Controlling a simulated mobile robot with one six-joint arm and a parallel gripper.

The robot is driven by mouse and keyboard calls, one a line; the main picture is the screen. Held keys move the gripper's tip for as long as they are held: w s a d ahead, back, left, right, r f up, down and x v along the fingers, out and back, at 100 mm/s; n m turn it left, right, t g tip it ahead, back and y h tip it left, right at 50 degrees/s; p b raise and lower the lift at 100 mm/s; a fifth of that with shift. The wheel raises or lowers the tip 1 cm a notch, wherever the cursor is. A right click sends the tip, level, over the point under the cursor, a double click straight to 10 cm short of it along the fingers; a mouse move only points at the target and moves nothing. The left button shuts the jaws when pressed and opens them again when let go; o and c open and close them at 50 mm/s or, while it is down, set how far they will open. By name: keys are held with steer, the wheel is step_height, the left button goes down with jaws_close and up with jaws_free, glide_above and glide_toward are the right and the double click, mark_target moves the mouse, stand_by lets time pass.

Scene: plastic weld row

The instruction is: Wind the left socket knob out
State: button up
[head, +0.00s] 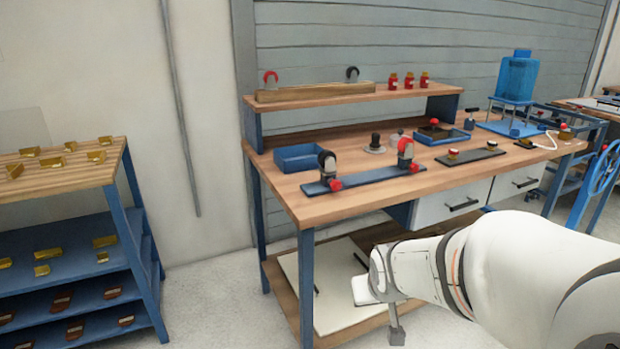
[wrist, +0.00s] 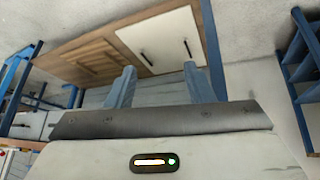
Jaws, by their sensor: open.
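On the workbench in the head view, a dark blue bar (head: 375,178) carries two upright sockets. How far either knob is wound cannot be told. My gripper (head: 396,334) hangs low in front of the bench, below its top and apart from the knobs. In the wrist view my gripper (wrist: 158,84) has its two fingers apart and nothing between them. The knobs are not recognisable there.
The bench top (head: 300,205) has a clear strip at its front left. A blue tray (head: 298,158) stands behind the left socket. A dark plate (head: 470,154) lies right of the bar. A blue rack (head: 140,250) stands left, with open floor between.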

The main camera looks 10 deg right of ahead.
steer(key=w+d+r+t+p, duration=0.1)
steer(key=w+r+t+p, duration=0.3)
steer(key=w, duration=0.7)
steer(key=n+t+y+p, duration=0.3)
steer(key=t+y, duration=0.2)
steer(key=t, duration=0.1)
glide_toward(337, 185)
steer(key=f, duration=0.1)
steer(key=d+f, duration=0.1)
steer(key=shift+w+d+f, duration=0.1)
steer(key=shift+w+f, duration=0.15)
steer(key=shift+a+r+t+y, duration=0.2)
steer(key=shift+r+t+y, duration=0.3)
steer(key=shift+y, duration=0.3)
steer(key=x, duration=0.8)
steer(key=shift+r, duration=0.1)
